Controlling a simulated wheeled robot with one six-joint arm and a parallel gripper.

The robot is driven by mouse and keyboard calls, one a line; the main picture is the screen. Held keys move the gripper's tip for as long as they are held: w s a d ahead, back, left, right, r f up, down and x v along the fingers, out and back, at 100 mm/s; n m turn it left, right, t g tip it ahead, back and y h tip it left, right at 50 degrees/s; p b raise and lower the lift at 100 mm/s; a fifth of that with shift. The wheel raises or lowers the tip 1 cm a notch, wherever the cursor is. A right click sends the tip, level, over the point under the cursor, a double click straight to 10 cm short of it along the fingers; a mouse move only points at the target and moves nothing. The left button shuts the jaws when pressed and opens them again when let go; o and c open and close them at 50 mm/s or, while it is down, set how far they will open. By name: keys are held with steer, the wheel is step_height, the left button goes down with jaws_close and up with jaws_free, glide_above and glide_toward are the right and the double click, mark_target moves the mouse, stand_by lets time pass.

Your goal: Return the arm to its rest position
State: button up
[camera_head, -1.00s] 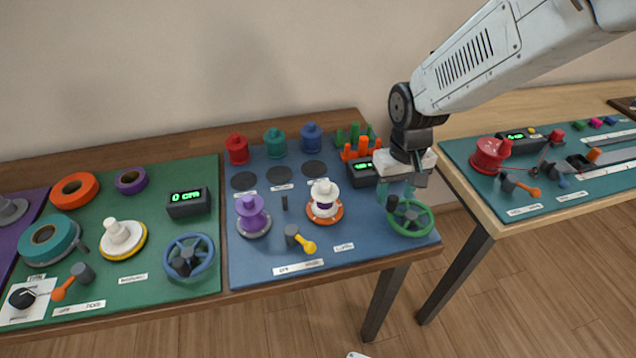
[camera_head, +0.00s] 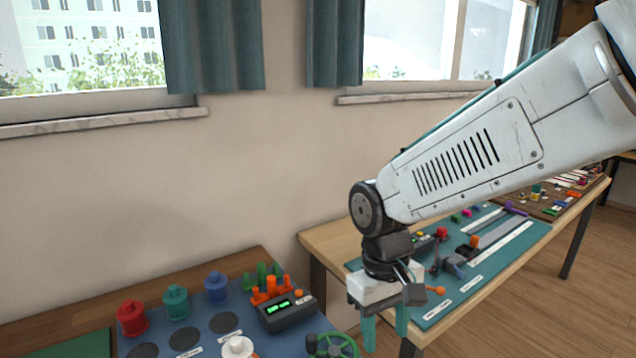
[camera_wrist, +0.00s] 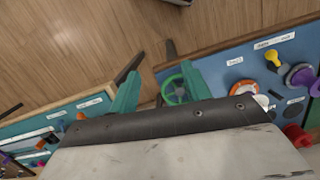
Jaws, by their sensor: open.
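My gripper (camera_head: 385,332) hangs fingers down from my raised arm at the gap between two tables in the head view. Its two teal fingers are apart, with nothing between them. In the wrist view my gripper (camera_wrist: 160,92) also shows spread teal fingers and is empty. A green handwheel (camera_head: 332,346) on the blue mat stands left of the gripper in the head view, cut by the bottom edge. In the wrist view the green wheel (camera_wrist: 172,90) shows just beside the right-hand finger.
The blue mat (camera_head: 195,318) holds red, teal and blue spools and a black display box (camera_head: 287,312). A second table with a teal mat (camera_head: 505,255) stands right, behind the gripper. Wall and windows are behind. Wood floor (camera_wrist: 90,35) shows between the tables.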

steer(key=s+d+r+m+t, duration=0.3)
steer(key=s+d+r+m, duration=0.2)
steer(key=s+d, duration=0.9)
step_height(320, 180, up, 3)
steer(key=shift+d+r+y, duration=0.2)
steer(key=shift+d+y, duration=0.2)
steer(key=shift+d, duration=0.7)
steer(key=shift+a, duration=0.1)
